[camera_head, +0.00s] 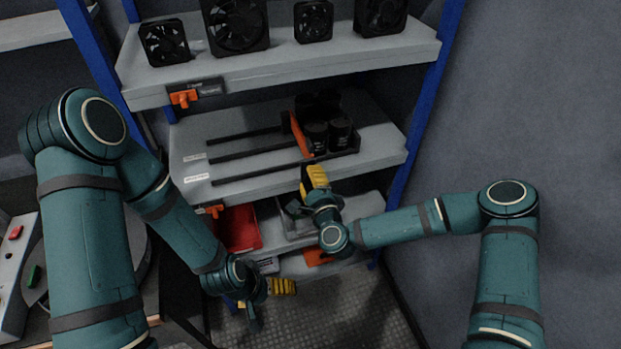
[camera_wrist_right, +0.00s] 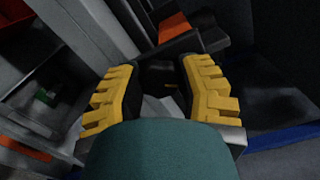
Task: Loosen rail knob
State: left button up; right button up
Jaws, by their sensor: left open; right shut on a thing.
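Several black capacitors (camera_head: 341,133) stand right of the bar. My right gripper (camera_head: 314,178) is at the shelf's front edge, just below the bar's near end. In the right wrist view its yellow fingers (camera_wrist_right: 160,70) are shut on a dark knob (camera_wrist_right: 159,77), which shows between the fingertips. In the head view the gripper hides this knob. My left gripper (camera_head: 281,287) is open and empty, low in front of the bottom shelf, away from the rails.
Several black fans (camera_head: 238,25) stand on the upper shelf (camera_head: 270,62). A red bin (camera_head: 238,229) and a grey bin (camera_head: 297,224) sit on the lower shelf. Blue posts (camera_head: 428,95) frame the rack. A control box with buttons (camera_head: 18,265) is at far left. Floor (camera_head: 350,318) in front is clear.

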jog(key=n, duration=0.4)
jog(key=shift+n, duration=0.4)
jog(key=n+b, duration=0.2)
jog(key=n, duration=0.3)
jog(key=shift+n, duration=0.4)
jog(key=o, duration=1.2)
jog(key=shift+f, duration=0.1)
jog(key=v, duration=1.2)
